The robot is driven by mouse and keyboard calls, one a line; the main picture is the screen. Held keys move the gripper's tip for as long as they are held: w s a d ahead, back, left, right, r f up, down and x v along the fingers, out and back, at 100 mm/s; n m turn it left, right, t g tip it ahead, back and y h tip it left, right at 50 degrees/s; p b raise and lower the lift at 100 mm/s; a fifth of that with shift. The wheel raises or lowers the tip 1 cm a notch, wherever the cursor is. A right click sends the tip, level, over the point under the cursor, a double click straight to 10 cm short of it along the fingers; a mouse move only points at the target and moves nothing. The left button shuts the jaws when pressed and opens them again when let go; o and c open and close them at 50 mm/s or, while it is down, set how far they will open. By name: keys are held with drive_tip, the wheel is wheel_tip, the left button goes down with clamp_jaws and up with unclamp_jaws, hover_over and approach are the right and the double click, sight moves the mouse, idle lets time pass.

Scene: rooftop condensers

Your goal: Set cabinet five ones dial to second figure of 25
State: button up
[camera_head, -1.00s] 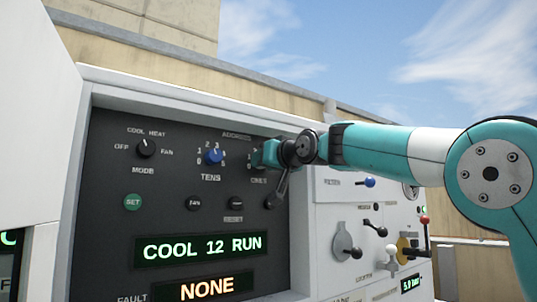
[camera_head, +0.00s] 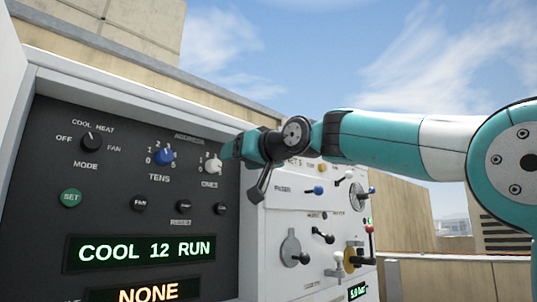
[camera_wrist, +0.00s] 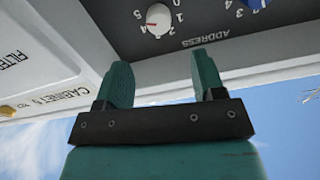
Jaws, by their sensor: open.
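The ones dial (camera_head: 213,163) is a white knob at the upper right of the dark cabinet panel, above the label ONES. Its figures are partly hidden in the head view. In the wrist view the white dial (camera_wrist: 158,18) shows at the top, with figures beside it; its exact setting is too small to tell. My gripper (camera_head: 228,150) is just right of the dial in the head view. In the wrist view its two teal fingers (camera_wrist: 160,62) are apart and empty, with the dial beyond the gap, not touched.
The blue tens dial (camera_head: 165,157) is left of the ones dial. The mode knob (camera_head: 90,142), green SET button (camera_head: 71,198) and display reading COOL 12 RUN (camera_head: 140,250) share the panel. A white panel with levers and knobs (camera_head: 318,235) stands to the right.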

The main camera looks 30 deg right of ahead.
drive_tip(key=b+v, duration=0.1)
drive_tip(key=v, duration=0.7)
drive_tip(key=shift+b, duration=0.35)
drive_tip(key=s+a+f+n+g, duration=0.1)
drive_tip(key=a+f+g, duration=0.2)
drive_tip(key=f, duration=0.6)
drive_tip(key=s+a+f+g, duration=0.2)
drive_tip(key=a+f+g, duration=0.1)
drive_tip(key=f, duration=0.7)
drive_tip(key=s+a+f+n+g, duration=0.1)
drive_tip(key=a+f+g, duration=0.15)
drive_tip(key=f, duration=0.65)
drive_tip(key=s+a+f+n+g+h, duration=0.1)
drive_tip(key=s+f+g, duration=0.7)
drive_tip(key=s+f, duration=1)
drive_tip(key=shift+s+f+n+g, duration=0.4)
drive_tip(key=shift+f+n, duration=0.35)
drive_tip(key=shift+n, duration=0.15)
drive_tip(key=shift+a, duration=0.15)
